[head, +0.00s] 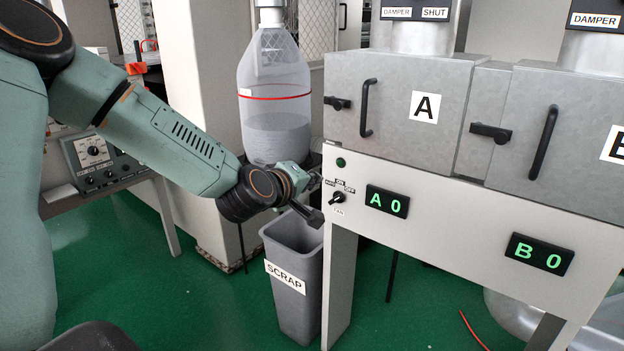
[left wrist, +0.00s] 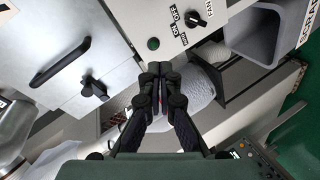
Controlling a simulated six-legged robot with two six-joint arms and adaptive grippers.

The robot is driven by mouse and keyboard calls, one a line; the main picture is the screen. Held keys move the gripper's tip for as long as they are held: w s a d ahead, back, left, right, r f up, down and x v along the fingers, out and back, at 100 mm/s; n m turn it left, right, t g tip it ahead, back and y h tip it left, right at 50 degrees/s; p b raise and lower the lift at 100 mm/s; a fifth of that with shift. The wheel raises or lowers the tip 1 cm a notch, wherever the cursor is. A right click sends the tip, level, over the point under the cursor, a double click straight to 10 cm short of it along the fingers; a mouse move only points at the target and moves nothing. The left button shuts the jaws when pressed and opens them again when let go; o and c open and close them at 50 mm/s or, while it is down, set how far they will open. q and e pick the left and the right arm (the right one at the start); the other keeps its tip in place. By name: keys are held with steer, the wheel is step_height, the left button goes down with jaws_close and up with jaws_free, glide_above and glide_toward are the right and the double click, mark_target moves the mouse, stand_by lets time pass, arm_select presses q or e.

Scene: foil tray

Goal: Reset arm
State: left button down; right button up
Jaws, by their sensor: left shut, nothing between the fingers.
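My left arm reaches in from the left in the head view. Its gripper (head: 316,180) is in front of the left end of the white panel, below box A (head: 390,125) and above the scrap bin's rim. In the left wrist view the gripper's (left wrist: 158,72) two black fingers are together with nothing between them, near the panel edge below a green lamp (left wrist: 153,44). It seems apart from the panel, though the gap is hard to judge. The fan knob (head: 338,198) is just right of the gripper. My right gripper is not in view.
A grey scrap bin (head: 295,285) stands below the gripper. A clear container with a red band (head: 275,97) hangs behind it. Displays A 0 (head: 387,201) and B 0 (head: 538,254) are on the panel. A control box (head: 95,160) is behind my arm. Green floor is open at lower left.

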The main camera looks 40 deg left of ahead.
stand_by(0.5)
arm_select(q)
steer(key=s+d+f+m+g+h, duration=0.1)
steer(key=s+d+f+m+g, duration=0.25)
steer(key=s+d+f, duration=0.4)
steer(key=s+d+f+m+g+h, duration=0.1)
steer(key=s+d+f+m+g, duration=0.3)
steer(key=f, duration=0.7)
steer(key=s+d+f+m+g, duration=0.1)
steer(key=s+f+m+g, duration=0.1)
steer(key=s+f, duration=0.3)
steer(key=s+d+f+m+g, duration=0.2)
steer(key=s+f, duration=0.2)
steer(key=s, duration=0.9)
steer(key=s+d+f+m+g, duration=0.1)
steer(key=s+f+m+g, duration=0.1)
steer(key=s+f, duration=0.3)
steer(key=s, duration=0.4)
steer(key=shift+s+d+f+g+y, duration=0.2)
steer(key=shift+s+f+g+y, duration=0.1)
steer(key=shift+s+f+g, duration=0.05)
